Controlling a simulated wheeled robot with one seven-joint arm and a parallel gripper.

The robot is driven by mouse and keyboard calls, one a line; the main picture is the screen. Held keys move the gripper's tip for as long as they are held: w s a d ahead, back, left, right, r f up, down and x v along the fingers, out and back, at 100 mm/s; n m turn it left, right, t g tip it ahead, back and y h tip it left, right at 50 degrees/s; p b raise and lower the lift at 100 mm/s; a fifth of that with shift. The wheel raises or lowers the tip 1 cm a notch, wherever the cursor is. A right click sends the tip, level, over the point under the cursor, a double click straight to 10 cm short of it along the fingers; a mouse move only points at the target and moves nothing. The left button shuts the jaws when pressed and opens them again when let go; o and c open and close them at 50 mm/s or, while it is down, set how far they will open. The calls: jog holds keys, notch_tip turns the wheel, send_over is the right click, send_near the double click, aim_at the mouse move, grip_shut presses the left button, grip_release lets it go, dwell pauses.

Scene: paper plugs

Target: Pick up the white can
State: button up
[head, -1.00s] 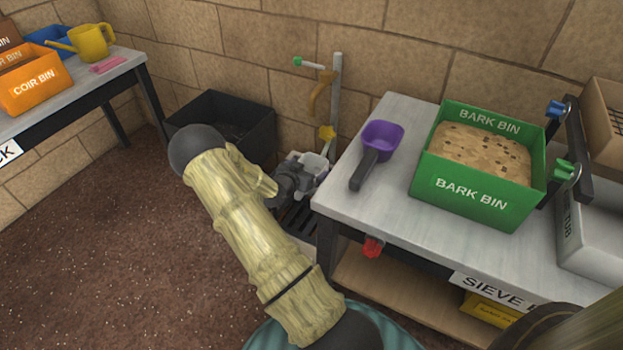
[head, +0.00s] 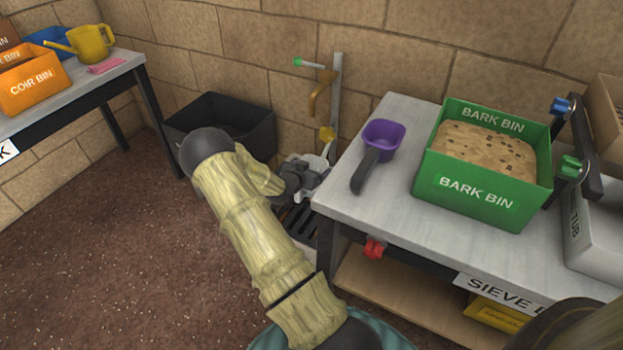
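No white can shows clearly in the head view. My gripper (head: 308,176) is small and far off, at the end of my bent arm, between the black tub and the work table's left end. It is near the tap, above a dark floor grate. Pale grey-white parts show at its end. I cannot tell whether they are its fingers or part of a can. Whether the gripper is open or shut is not clear.
The grey work table (head: 390,205) holds a purple scoop (head: 383,138) and a green bark bin (head: 485,193). A brass tap (head: 321,93) stands behind my gripper. A black tub (head: 225,122) is against the wall. A yellow watering can (head: 93,44) is on the left table.

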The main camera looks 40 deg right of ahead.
jog(key=shift+c, duration=0.6)
jog(key=shift+r, duration=0.15)
jog(key=shift+r+p, duration=0.6)
jog(key=shift+p, duration=0.1)
jog(key=w+a+p, duration=0.3)
jog(key=w+a, duration=0.2)
jog(key=w, duration=0.2)
jog(key=r+p, duration=0.1)
jog(key=r, duration=0.3)
jog(key=r+p, duration=0.2)
jog(key=r, duration=0.3)
jog(key=r+p, duration=0.2)
jog(key=r, duration=0.2)
jog(key=shift+s+d+r, duration=0.15)
jog(key=shift+s+r, duration=0.1)
jog(key=shift+r, duration=0.05)
jog(key=shift+d+f, duration=0.1)
